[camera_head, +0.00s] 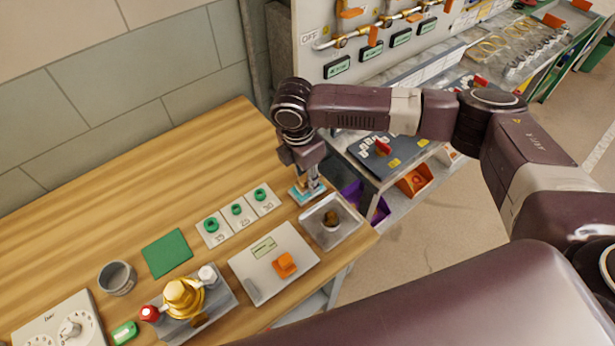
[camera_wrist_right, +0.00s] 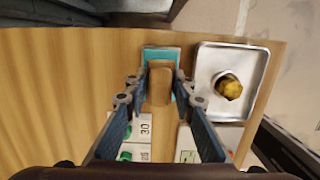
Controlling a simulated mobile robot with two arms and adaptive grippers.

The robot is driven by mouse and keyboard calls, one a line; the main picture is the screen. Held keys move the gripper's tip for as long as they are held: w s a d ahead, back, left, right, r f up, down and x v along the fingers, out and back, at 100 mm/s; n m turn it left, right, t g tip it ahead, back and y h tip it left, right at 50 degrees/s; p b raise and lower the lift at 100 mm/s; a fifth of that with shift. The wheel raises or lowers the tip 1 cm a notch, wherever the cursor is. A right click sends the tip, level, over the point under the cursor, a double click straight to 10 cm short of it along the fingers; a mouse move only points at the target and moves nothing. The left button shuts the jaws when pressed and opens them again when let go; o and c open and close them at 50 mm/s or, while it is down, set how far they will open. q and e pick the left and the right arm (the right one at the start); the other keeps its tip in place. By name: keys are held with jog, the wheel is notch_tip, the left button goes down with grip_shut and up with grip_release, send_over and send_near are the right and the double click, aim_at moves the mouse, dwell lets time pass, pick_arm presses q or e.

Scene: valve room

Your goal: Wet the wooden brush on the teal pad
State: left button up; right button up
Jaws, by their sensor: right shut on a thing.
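The wooden brush (camera_wrist_right: 160,84) is between the fingers of my right gripper (camera_wrist_right: 160,90), which is shut on it. In the wrist view the brush lies in front of the teal pad (camera_wrist_right: 160,54), whose edges show around it. The teal pad also shows in the head view (camera_head: 297,195), just below my right gripper (camera_head: 309,182). The gripper points down at the pad. I cannot tell whether the brush touches the pad. My left gripper is not in view.
A metal tray (camera_head: 348,232) with a brownish-yellow lump (camera_head: 331,218) stands close beside the pad. Numbered cards with green rings (camera_head: 237,210), a scale (camera_head: 262,279), a green mat (camera_head: 167,253), a grey cup (camera_head: 117,277) and a brass valve (camera_head: 183,296) stand on the wooden table.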

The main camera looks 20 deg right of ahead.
jog(key=shift+s+f+p, duration=0.15)
jog(key=shift+f+p, duration=0.05)
jog(key=shift+p, duration=0.2)
dwell(1.4)
jog(key=shift+r, duration=0.15)
notch_tip(320, 180, up, 7)
jog(key=p, duration=0.8)
dwell(0.6)
jog(key=shift+d+m+b, duration=0.1)
jog(key=shift+m+b, duration=0.55)
jog(key=shift+m, duration=0.05)
jog(key=s+d+r+m+g+b, duration=0.1)
jog(key=s+d+r+m+b, duration=0.1)
jog(key=s+m+b, duration=0.4)
jog(key=s+d+r+m+y+b, duration=0.1)
jog(key=s+m+b, duration=0.5)
jog(key=m, duration=0.8)
jog(key=shift+s+d+r+m+g, duration=0.3)
jog(key=shift+s+d+r+g, duration=0.2)
jog(key=shift+s, duration=0.3)
